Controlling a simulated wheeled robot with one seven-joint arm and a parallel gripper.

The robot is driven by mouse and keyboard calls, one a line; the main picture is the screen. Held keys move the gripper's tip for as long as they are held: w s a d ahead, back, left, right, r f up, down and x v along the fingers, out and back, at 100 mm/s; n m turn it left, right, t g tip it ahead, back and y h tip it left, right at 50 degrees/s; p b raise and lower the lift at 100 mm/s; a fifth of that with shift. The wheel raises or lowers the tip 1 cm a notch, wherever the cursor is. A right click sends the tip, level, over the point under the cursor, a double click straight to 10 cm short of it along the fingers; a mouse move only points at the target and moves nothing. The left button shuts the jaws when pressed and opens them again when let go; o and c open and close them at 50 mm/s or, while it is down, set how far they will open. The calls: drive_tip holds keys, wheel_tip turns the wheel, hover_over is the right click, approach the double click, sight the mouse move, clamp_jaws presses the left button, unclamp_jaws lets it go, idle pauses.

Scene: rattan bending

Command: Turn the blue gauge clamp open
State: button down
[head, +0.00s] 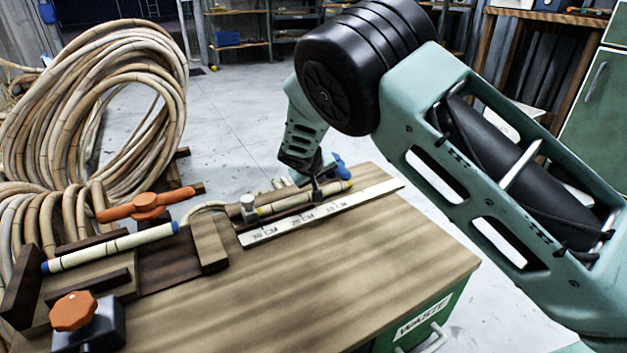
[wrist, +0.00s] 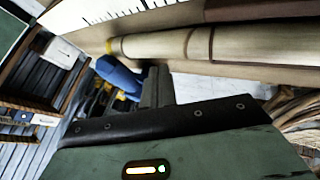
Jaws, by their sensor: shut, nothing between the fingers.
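The blue gauge clamp (head: 341,168) shows as a small blue piece at the far end of the bench's measuring strip, partly hidden behind my gripper. In the wrist view the blue clamp (wrist: 118,76) is a rounded handle just left of my fingers. My gripper (head: 317,193) points down beside the clamp, at the rattan pole. In the wrist view my gripper (wrist: 158,82) has its fingers together with nothing between them. I cannot tell whether the fingers touch the clamp.
A rattan pole (head: 300,203) lies along the white ruler (head: 290,228). An orange clamp (head: 145,206), a blue-ended cane piece (head: 110,248) and an orange knob (head: 73,310) are at the left. Rattan coils (head: 100,100) stand behind. The bench's front right (head: 400,250) is clear.

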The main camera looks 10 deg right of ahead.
drive_tip(key=shift+w+d+r+b, duration=0.1)
drive_tip(key=shift+w+d+r, duration=0.1)
drive_tip(key=shift+d, duration=0.3)
drive_tip(key=shift+w+d+r+b, duration=0.1)
drive_tip(key=shift+d+r+b, duration=0.05)
drive_tip(key=shift+d, duration=0.3)
drive_tip(key=shift+w+d+r+b, duration=0.1)
drive_tip(key=shift+w+d+r, duration=0.1)
drive_tip(key=shift+d, duration=0.3)
